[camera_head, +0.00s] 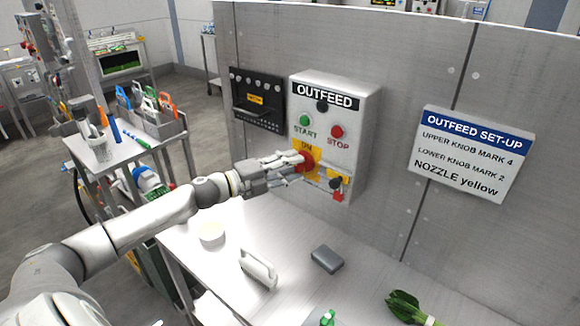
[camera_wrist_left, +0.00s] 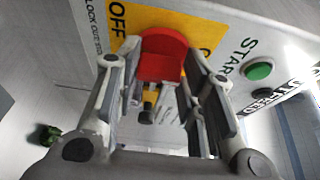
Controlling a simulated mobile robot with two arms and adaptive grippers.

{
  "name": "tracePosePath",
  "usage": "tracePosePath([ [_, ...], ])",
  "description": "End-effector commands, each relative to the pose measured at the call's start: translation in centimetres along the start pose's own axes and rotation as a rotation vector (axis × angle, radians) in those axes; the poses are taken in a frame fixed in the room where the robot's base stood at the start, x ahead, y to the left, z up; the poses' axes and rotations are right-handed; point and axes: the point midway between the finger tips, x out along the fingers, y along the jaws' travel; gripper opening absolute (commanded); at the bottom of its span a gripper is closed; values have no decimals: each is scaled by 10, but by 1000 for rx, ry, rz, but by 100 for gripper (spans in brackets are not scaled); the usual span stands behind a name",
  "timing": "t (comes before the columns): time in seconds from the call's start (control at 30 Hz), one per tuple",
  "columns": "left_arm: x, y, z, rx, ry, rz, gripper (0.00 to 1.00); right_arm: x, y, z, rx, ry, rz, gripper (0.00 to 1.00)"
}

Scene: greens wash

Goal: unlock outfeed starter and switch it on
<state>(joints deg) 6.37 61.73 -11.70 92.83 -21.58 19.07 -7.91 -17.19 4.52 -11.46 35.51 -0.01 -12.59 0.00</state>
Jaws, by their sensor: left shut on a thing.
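The outfeed starter box (camera_head: 365,110) is mounted on the metal wall, with a green START button (camera_head: 305,120) and a red STOP button (camera_head: 337,131). Below them is a red rotary handle (camera_head: 306,161) on a yellow plate marked ON. In the left wrist view the red handle (camera_wrist_left: 162,55) sits between the fingers, with OFF on the plate to its left. My left gripper (camera_head: 296,163) is shut on the red handle. A small dark and red item (camera_head: 337,186) hangs at the box's lower right; I cannot tell whether it is a padlock. My right gripper is not in view.
A black panel (camera_head: 257,98) is left of the box; an OUTFEED SET-UP sign (camera_head: 470,152) is right. The metal table below holds a grey block (camera_head: 326,259), a white bottle (camera_head: 258,268) and leafy greens (camera_head: 408,307). A side cart (camera_head: 110,160) holds tools.

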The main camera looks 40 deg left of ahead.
Motion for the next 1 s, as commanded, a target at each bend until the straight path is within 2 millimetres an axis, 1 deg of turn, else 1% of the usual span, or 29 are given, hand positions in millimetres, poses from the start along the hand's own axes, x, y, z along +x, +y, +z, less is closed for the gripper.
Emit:
tracePosePath([
  [0.3, 0, 2, -1, 3, 3, 4, 12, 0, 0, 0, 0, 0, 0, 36],
  [0.33, 0, 2, -1, 3, 3, 4, 40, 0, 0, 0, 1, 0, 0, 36],
  [0.47, 0, 2, -1, 2, 2, 3, 57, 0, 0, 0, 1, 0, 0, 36],
  [0.5, 0, 2, -1, 2, 2, 3, 58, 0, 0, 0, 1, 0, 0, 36],
  [0.83, -1, 1, 0, 1, 1, 1, 58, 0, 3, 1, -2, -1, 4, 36],
  [1.0, -9, 2, 0, -1, 0, 3, 58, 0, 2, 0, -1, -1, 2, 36],
])
